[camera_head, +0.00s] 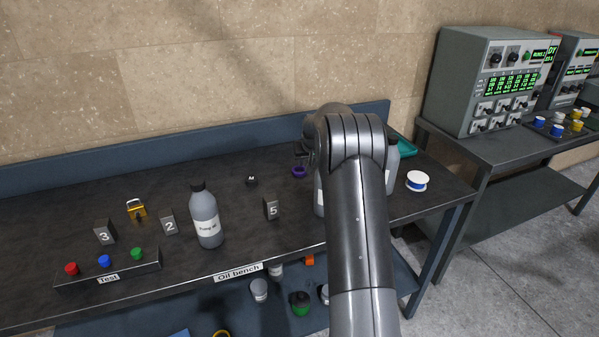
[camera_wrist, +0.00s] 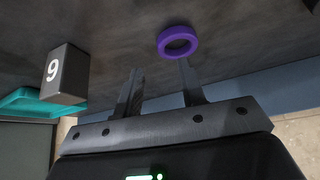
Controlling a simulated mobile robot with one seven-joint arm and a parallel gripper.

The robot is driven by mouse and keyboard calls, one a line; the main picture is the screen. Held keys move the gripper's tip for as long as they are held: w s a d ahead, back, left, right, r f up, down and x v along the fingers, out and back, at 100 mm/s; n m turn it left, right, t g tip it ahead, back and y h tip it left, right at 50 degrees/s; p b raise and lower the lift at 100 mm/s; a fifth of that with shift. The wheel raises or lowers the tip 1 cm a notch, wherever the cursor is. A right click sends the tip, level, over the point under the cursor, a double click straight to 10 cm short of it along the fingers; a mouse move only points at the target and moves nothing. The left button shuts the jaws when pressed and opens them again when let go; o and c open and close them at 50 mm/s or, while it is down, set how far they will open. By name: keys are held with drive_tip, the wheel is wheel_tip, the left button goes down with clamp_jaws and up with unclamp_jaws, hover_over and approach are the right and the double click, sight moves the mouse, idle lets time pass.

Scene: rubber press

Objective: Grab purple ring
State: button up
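The purple ring (camera_head: 299,173) lies flat on the dark bench top, left of my arm in the head view. In the wrist view the purple ring (camera_wrist: 177,54) is just beyond my fingertips, nearer the right finger. My gripper (camera_wrist: 160,68) is open, with two dark fingers apart and nothing between them. I cannot tell whether the right fingertip touches the ring. In the head view my gripper is mostly hidden by my arm.
A grey block marked 9 (camera_wrist: 64,74) and a teal tray (camera_wrist: 30,103) are left in the wrist view. On the bench (camera_head: 120,190) stand a grey bottle (camera_head: 206,222), block 5 (camera_head: 271,209), a small dark piece (camera_head: 251,181) and a blue-white spool (camera_head: 417,182). Another bottle is partly behind my arm.

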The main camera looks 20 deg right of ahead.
drive_tip(key=x, duration=0.4)
drive_tip(key=shift+w+a+f, duration=0.2)
drive_tip(key=shift+w+f, duration=0.05)
drive_tip(key=shift+f, duration=0.1)
drive_tip(key=shift+c, duration=0.3)
clamp_jaws()
